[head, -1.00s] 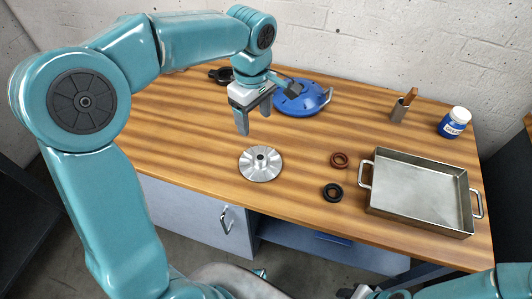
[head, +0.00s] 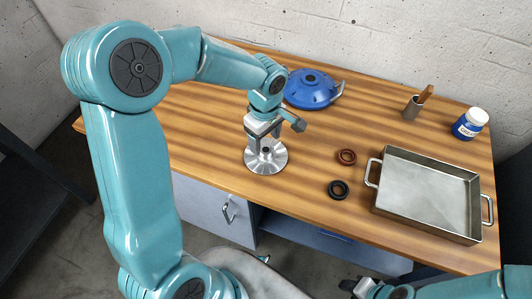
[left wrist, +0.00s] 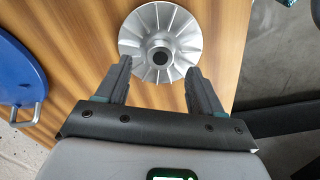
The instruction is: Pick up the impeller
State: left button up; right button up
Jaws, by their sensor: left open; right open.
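The impeller (head: 266,160) is a round silvery metal disc with a raised hub. It lies flat on the wooden table near its front edge. In the left wrist view the impeller (left wrist: 160,44) shows radial vanes and a dark hole in its hub. My left gripper (head: 262,146) is open and stands right over the impeller. In the left wrist view the fingers of my left gripper (left wrist: 160,75) are apart, with the hub ahead between them; no contact shows. My right gripper (head: 352,288) is low at the bottom edge, far from the impeller, and only partly visible.
A metal tray (head: 430,232) with handles stands at the right. A brown ring (head: 346,157) and a black ring (head: 338,190) lie between it and the impeller. A blue round housing (head: 312,90), a small cup (head: 411,109) and a blue jar (head: 470,124) stand further back.

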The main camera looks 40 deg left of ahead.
aim_at(266, 149)
pick_arm(q)
notch_tip(266, 149, down, 4)
jog(key=shift+s, duration=0.1)
jog(key=shift+d, duration=0.1)
grip_shut()
jog(key=shift+r, duration=0.1)
